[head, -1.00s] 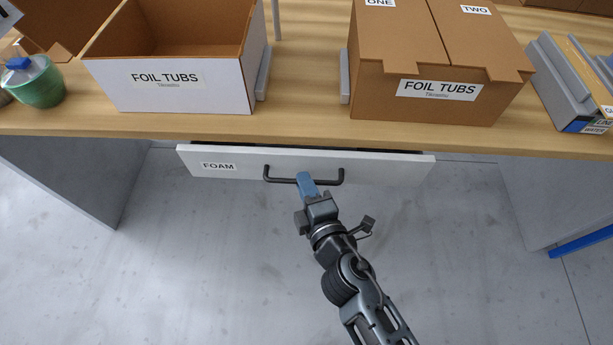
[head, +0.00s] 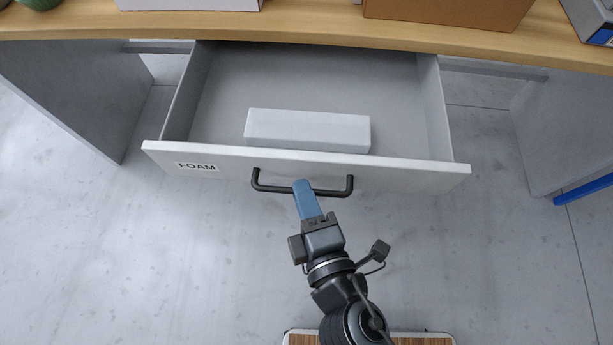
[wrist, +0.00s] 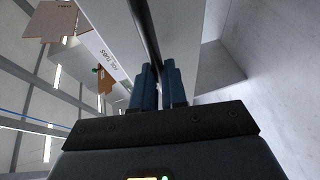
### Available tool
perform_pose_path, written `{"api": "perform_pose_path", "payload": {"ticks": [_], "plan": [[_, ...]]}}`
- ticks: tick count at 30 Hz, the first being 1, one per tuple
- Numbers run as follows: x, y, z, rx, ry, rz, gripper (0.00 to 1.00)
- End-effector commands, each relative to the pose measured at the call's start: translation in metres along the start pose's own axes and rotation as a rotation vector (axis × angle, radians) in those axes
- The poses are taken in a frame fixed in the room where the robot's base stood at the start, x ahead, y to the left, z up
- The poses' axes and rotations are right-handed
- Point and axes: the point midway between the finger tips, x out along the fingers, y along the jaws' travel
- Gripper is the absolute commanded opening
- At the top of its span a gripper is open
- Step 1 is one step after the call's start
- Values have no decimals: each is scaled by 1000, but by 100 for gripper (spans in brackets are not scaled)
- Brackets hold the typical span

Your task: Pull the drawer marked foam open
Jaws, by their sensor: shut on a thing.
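The drawer marked FOAM (head: 390,175) stands well out from under the wooden table, with its label at the left of the white front. Its inside is in view and holds a white block (head: 308,130) lying near the front. The black bar handle (head: 267,187) runs across the middle of the drawer front. My gripper (head: 302,188) is shut on this handle near its middle. In the wrist view the blue fingers (wrist: 160,82) close on the dark handle bar (wrist: 149,35).
The table edge (head: 300,37) crosses above the drawer, with the lower parts of boxes on it. Grey side panels (head: 70,90) stand left and right of the drawer. A blue bar (head: 584,188) is low at the right. The floor in front is clear.

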Motion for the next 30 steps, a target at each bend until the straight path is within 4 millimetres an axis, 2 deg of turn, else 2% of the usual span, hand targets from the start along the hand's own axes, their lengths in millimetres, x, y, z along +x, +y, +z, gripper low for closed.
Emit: {"api": "perform_pose_path", "payload": {"ticks": [1, 6, 18, 19, 24, 26, 30], "plan": [[-4, -5, -1, 1, -1, -3, 0], [-13, -5, -5, 0, -1, -3, 0], [-15, -4, -6, 0, -1, -3, 0], [-15, -4, -6, 0, -1, -2, 14], [-15, -4, -6, 0, -1, -2, 31], [-14, -4, -6, 0, -1, -1, 36], [-14, -3, -6, 0, 0, -1, 37]]}}
